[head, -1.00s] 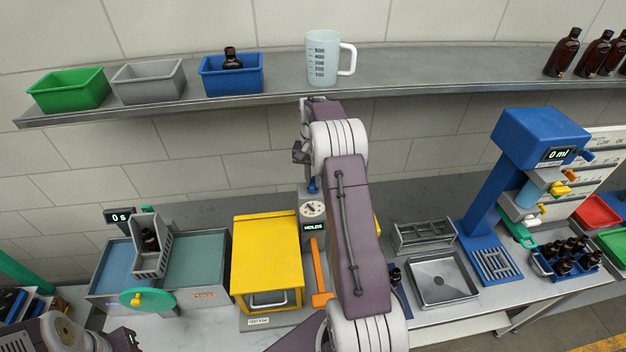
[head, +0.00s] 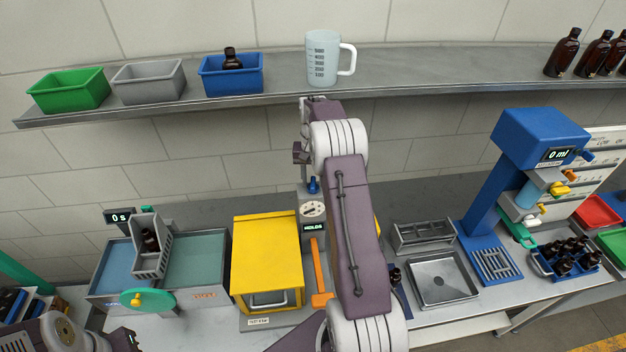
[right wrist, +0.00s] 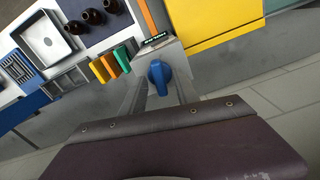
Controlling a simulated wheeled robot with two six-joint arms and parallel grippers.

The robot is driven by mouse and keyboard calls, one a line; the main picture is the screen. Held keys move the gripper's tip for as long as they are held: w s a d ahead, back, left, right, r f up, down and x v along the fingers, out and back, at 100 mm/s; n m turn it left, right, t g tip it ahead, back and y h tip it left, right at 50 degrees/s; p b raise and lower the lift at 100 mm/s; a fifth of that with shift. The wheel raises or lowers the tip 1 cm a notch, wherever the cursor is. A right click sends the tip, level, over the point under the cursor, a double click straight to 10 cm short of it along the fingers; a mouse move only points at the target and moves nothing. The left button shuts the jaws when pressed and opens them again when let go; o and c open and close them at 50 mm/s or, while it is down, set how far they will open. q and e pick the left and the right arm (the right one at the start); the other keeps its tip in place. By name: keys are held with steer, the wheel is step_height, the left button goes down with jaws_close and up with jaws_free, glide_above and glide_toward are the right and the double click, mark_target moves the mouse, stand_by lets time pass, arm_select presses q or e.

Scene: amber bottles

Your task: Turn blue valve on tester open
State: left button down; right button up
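The tester (head: 313,222) is a grey box with a round dial (head: 312,209) and a lit display that seems to read HOLDS. Its blue valve (head: 313,185) sits on top, and also shows in the right wrist view (right wrist: 158,75). My right gripper (head: 300,153) is above the valve in the head view. In the right wrist view its two pale fingers (right wrist: 158,87) are apart, one on each side of the blue handle, with gaps showing. My left gripper (head: 125,341) is only partly visible at the bottom left; its fingers are unclear.
A yellow box (head: 267,255) stands left of the tester, with an orange handle (head: 319,272) in front. The right wrist view shows orange, yellow and green levers (right wrist: 110,66) beside the valve. A shelf (head: 400,80) with bins and a jug (head: 323,62) runs above.

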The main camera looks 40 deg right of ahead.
mark_target(313, 181)
steer(key=shift+r+b, duration=0.15)
steer(key=shift+b, duration=0.15)
step_height(313, 181, up, 4)
steer(key=shift+w+f+b, duration=0.1)
steer(key=shift+f+b, duration=0.15)
steer(key=shift+b, duration=0.6)
step_height(313, 181, up, 5)
steer(key=shift+r, duration=0.1)
